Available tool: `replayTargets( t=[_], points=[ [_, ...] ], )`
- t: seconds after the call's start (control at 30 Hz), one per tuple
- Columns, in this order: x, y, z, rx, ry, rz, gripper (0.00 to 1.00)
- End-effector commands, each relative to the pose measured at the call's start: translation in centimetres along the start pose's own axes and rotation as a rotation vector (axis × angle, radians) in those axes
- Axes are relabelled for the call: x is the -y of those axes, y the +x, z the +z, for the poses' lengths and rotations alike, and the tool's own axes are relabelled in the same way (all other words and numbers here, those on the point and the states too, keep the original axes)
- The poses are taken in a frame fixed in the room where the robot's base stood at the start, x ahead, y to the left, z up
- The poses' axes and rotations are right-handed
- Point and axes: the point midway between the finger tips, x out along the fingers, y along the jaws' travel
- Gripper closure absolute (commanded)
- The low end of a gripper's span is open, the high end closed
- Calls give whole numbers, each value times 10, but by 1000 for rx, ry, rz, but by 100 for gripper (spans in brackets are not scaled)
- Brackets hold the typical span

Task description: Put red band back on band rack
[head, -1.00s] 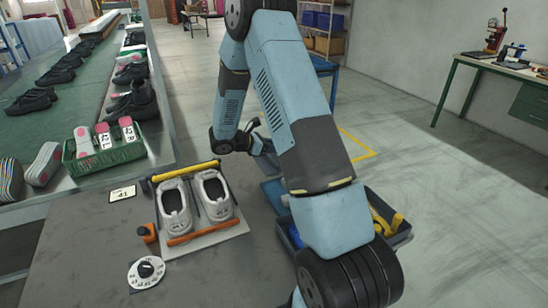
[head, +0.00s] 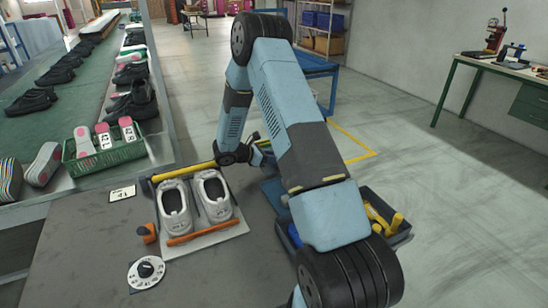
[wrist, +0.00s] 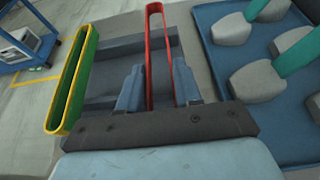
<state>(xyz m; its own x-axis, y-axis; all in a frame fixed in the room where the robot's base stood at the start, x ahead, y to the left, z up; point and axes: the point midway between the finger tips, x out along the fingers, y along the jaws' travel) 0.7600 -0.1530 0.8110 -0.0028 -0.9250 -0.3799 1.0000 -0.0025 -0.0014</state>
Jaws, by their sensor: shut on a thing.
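The red band (wrist: 149,48) is a long narrow loop in the wrist view. My gripper (wrist: 158,68) is shut on it, with one blue-grey finger on each side, and the loop's far end extends past the fingertips. Below and behind the band lies a dark grey stepped holder (wrist: 108,68), which looks like the band rack. A green and yellow band (wrist: 72,85) stands at its left. I cannot tell whether the red band touches the holder. In the head view my arm hides the gripper's fingers and the red band.
A blue tray (wrist: 212,72) with grey blocks and teal pieces lies right of the band. Grey shoes (head: 213,194) sit on a stand at the left. A blue cart (wrist: 22,45) stands beyond.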

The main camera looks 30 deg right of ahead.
Motion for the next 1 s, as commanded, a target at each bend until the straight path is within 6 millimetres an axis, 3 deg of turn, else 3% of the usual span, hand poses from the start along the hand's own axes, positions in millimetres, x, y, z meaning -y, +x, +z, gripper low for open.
replayTargets(
  t=[0.67,0.7,0.93,1.0],
  points=[
    [0,4,-11,-1,0,1,94],
    [0,4,-11,-1,0,1,62],
    [0,4,-12,-1,-1,1,41],
    [0,4,-12,-2,-1,1,41]
  ],
)
